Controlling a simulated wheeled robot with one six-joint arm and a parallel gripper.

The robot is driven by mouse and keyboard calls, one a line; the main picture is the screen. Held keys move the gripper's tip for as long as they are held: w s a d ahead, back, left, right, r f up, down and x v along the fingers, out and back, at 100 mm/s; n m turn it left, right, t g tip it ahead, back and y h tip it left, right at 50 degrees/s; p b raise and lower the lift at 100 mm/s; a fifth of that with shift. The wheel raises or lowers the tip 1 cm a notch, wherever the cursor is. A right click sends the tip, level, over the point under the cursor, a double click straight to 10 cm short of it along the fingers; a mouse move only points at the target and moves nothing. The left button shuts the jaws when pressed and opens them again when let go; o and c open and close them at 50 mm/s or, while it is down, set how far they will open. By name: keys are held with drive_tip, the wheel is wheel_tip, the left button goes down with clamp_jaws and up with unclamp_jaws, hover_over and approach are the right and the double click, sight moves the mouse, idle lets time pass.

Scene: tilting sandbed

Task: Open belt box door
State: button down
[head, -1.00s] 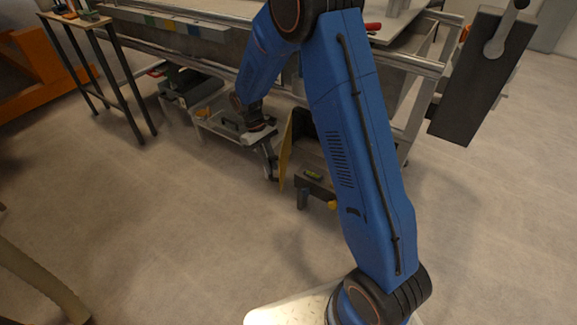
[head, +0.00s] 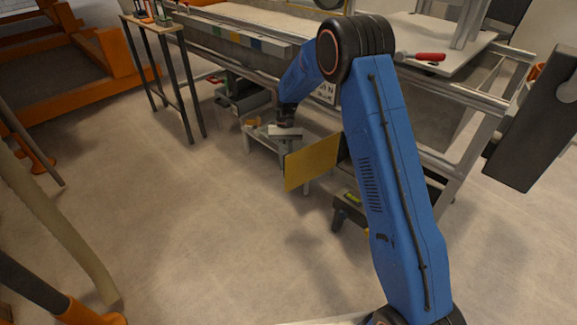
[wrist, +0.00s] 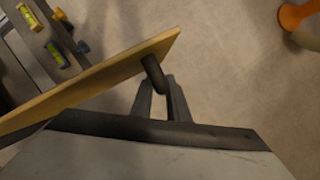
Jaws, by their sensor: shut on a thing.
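The belt box door is a flat yellow panel (head: 312,163). In the head view it stands swung out from the machine frame, with its broad yellow face toward me. In the wrist view the door (wrist: 95,88) runs as a slanting board from lower left to upper centre, and a dark curved handle (wrist: 152,68) sticks out near its far end. My gripper (wrist: 160,84) is shut on this handle, with one finger on each side. In the head view the grey gripper body is just above the door's left edge, and the fingertips are not clear. The box interior is mostly hidden behind my arm.
Spirit levels (wrist: 30,15) on dark tools lie beyond the door in the wrist view; one (head: 353,198) shows below right of the door. A narrow side table (head: 152,24) stands left. An orange frame (head: 115,60) is farther left. The floor before the door is clear.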

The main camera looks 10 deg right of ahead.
drive_tip(key=shift+a, duration=0.15)
drive_tip(key=c, duration=2)
unclamp_jaws()
drive_tip(key=shift+w+r, duration=0.1)
drive_tip(key=v, duration=1.7)
drive_tip(key=shift+r, duration=0.2)
